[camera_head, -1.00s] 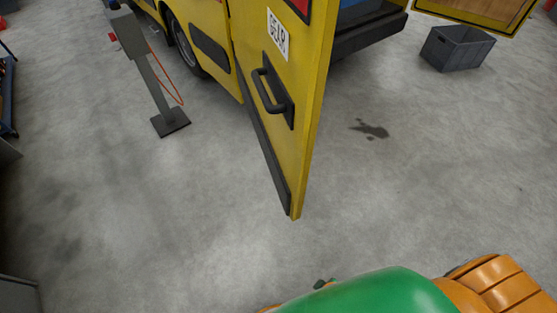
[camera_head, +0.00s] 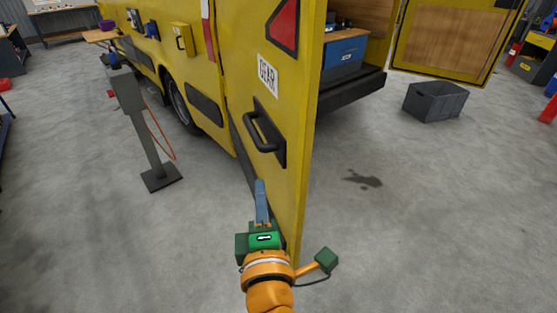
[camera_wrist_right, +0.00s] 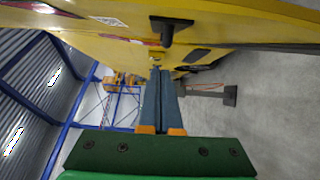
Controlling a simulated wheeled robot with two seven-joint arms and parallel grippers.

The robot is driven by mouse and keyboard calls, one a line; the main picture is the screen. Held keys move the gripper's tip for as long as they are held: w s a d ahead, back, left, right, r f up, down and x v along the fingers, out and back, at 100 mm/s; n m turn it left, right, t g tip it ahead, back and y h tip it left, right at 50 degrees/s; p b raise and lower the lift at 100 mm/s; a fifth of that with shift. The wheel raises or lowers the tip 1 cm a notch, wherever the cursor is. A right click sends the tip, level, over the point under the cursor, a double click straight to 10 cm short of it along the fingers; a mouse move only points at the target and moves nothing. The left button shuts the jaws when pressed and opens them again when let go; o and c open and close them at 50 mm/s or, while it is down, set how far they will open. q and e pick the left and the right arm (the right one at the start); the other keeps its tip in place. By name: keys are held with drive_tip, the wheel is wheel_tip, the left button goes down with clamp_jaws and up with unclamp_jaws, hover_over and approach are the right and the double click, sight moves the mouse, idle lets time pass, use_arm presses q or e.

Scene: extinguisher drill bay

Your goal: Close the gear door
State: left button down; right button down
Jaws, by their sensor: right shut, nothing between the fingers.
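The yellow gear door (camera_head: 295,120) stands open at the rear of the yellow vehicle, its edge facing me. It carries a GEAR label (camera_head: 268,76) and a black handle (camera_head: 262,132). My right gripper (camera_head: 261,183) is shut and empty, in front of the lower part of the door's outer face, below the handle. I cannot tell whether it touches the door. In the right wrist view the shut fingers (camera_wrist_right: 163,78) point along the door's face (camera_wrist_right: 230,28), with the dark handle (camera_wrist_right: 168,30) beyond them. My left gripper is not in view.
A grey post stand (camera_head: 145,130) with a red cable stands on the floor at left. A second yellow door (camera_head: 450,45) hangs open at the upper right. A grey crate (camera_head: 435,102) sits below it.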

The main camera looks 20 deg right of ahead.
sight(280, 153)
drive_tip(key=w+d+p, duration=0.1)
drive_tip(key=w+d, duration=0.1)
drive_tip(key=w, duration=0.1)
drive_tip(key=w+d+p, duration=0.1)
drive_tip(key=w+d, duration=0.1)
drive_tip(key=w, duration=0.1)
drive_tip(key=w+d+p, duration=0.2)
drive_tip(key=w+d, duration=0.1)
drive_tip(key=shift+w+r, duration=0.15)
drive_tip(key=shift+r, duration=0.15)
drive_tip(key=shift+a, duration=0.1)
